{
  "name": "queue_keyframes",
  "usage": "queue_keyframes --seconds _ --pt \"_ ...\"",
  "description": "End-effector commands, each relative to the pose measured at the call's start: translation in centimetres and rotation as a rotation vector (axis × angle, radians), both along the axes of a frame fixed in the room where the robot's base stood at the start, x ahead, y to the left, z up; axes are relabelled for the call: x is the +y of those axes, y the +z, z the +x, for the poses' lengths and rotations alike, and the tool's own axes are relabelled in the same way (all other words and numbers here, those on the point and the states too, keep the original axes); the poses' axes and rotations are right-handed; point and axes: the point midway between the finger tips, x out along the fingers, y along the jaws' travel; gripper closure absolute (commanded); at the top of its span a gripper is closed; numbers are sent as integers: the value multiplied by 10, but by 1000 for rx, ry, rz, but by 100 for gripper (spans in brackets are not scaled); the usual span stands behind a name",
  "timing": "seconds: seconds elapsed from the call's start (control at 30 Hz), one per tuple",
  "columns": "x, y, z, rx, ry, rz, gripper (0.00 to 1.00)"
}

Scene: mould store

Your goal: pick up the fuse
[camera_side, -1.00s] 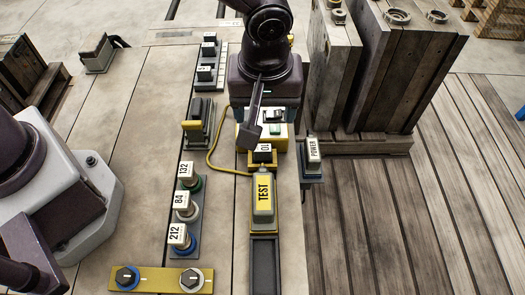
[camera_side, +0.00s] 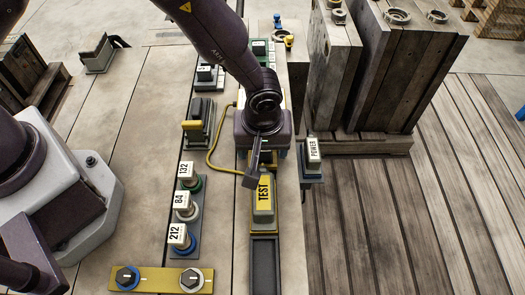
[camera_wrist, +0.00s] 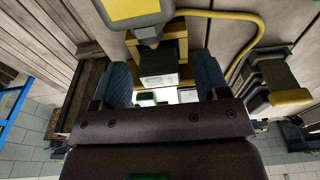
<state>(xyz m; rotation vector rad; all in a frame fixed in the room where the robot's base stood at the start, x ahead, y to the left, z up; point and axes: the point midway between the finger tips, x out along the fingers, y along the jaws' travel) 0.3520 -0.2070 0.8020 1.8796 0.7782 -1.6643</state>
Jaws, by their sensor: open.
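The fuse (camera_wrist: 157,68), a small dark block with a pale label face, sits in a yellow-brown holder in the wrist view, at top centre. My gripper (camera_wrist: 162,76) is open, with one blue-padded finger on each side of the fuse and visible gaps between. Whether the fingertips reach down to its level is hard to tell. In the side view my gripper (camera_side: 262,150) is over the holder, just behind the yellow TEST unit, and hides most of the fuse.
The TEST unit (camera_side: 264,198) stands right in front of the holder. A POWER switch (camera_side: 312,152) is close on the right. A yellow cable (camera_side: 212,160) loops on the left, near a yellow-handled lever (camera_side: 192,125) and several numbered knobs. Tall wooden moulds (camera_side: 380,70) stand at the back right.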

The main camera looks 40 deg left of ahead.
Motion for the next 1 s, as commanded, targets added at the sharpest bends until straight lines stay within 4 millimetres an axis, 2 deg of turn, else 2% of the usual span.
queue_keyframes --seconds 0.23,0.47,0.8,1.0 --pt "0 -2 0 0 0 0 32" --pt "0 -2 0 0 0 0 85" --pt "0 0 0 -1 0 -1 85" --pt "-1 19 1 -4 0 -3 85"
